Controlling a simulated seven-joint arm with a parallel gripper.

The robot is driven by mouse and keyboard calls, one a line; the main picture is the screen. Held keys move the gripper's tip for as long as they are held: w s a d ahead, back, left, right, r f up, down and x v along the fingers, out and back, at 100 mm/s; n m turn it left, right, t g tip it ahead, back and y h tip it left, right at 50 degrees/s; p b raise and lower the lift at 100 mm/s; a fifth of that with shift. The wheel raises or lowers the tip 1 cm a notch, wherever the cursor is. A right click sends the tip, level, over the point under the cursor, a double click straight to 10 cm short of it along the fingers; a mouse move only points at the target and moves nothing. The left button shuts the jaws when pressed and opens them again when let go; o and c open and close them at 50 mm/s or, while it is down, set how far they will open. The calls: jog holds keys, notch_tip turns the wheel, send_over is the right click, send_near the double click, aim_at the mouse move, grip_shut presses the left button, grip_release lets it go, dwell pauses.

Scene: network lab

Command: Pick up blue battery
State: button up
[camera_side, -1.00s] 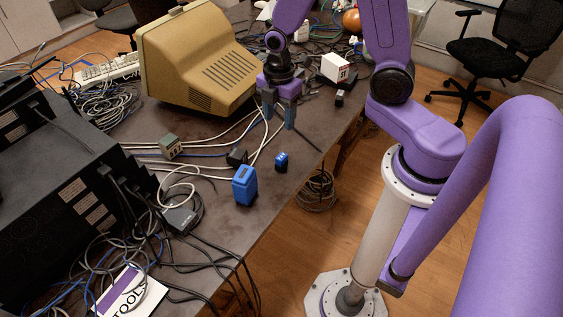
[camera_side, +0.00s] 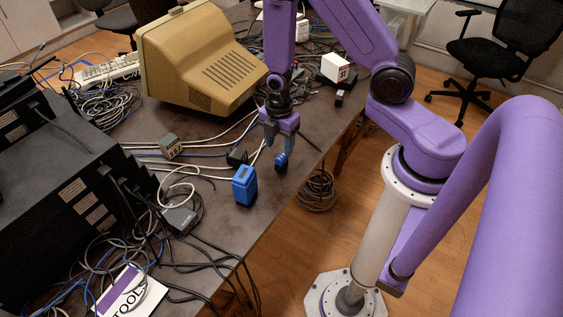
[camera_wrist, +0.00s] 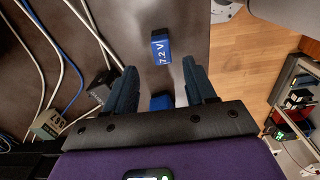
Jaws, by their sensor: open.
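A blue block-shaped battery (camera_side: 244,187) stands upright on the table near its right edge. In the wrist view a blue block marked "7.2 V" (camera_wrist: 160,48), which appears to be the same one, lies just beyond my fingertips. A smaller blue item (camera_side: 281,161) stands farther back. It shows partly in the wrist view (camera_wrist: 162,102), between my fingers, its lower part hidden by the gripper body. My gripper (camera_side: 279,149) points down over this smaller item, open. Its fingers (camera_wrist: 160,72) appear on either side of it; I cannot tell whether they touch it.
A small black box (camera_side: 237,157) and a grey-green block (camera_side: 170,146) stand to the left, among white and blue cables. A beige monitor (camera_side: 200,65) stands behind. The table's right edge is close, with floor beyond.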

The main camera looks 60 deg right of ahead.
aim_at(280, 158)
jog(key=shift+s+a+f, duration=0.1)
jog(key=shift+f, duration=1.9)
jog(key=shift+s+a+f, duration=0.1)
jog(key=shift+f, duration=1.85)
grip_shut()
jog(key=shift+r, duration=0.15)
jog(key=shift+r, duration=4.85)
